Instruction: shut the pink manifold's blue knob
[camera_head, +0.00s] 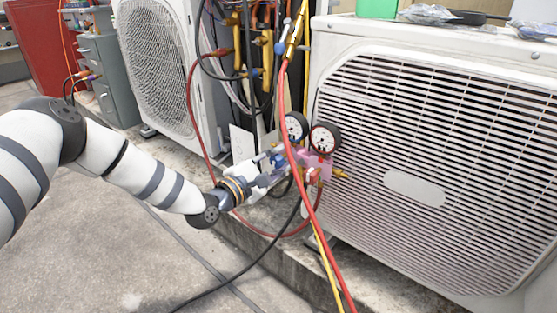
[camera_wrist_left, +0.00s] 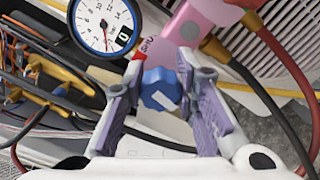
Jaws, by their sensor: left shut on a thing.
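The pink manifold (camera_head: 318,166) hangs in front of the right condenser, with two round white gauges above it; part of its pink body (camera_wrist_left: 192,22) shows at the top of the left wrist view. Its blue knob (camera_wrist_left: 158,90) sits between the two fingers of my left gripper (camera_wrist_left: 161,82), which is shut on it. In the head view my left gripper (camera_head: 272,168) reaches the manifold's left side and mostly hides the knob. A white mark shows on the knob's face. My right gripper is in neither view.
A red hose (camera_head: 284,115) and a yellow hose pass in front of the manifold. A black hose (camera_head: 268,246) runs below my left wrist. White condensers (camera_head: 430,180) stand right and behind. The concrete floor (camera_head: 130,265) at front left is mostly clear.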

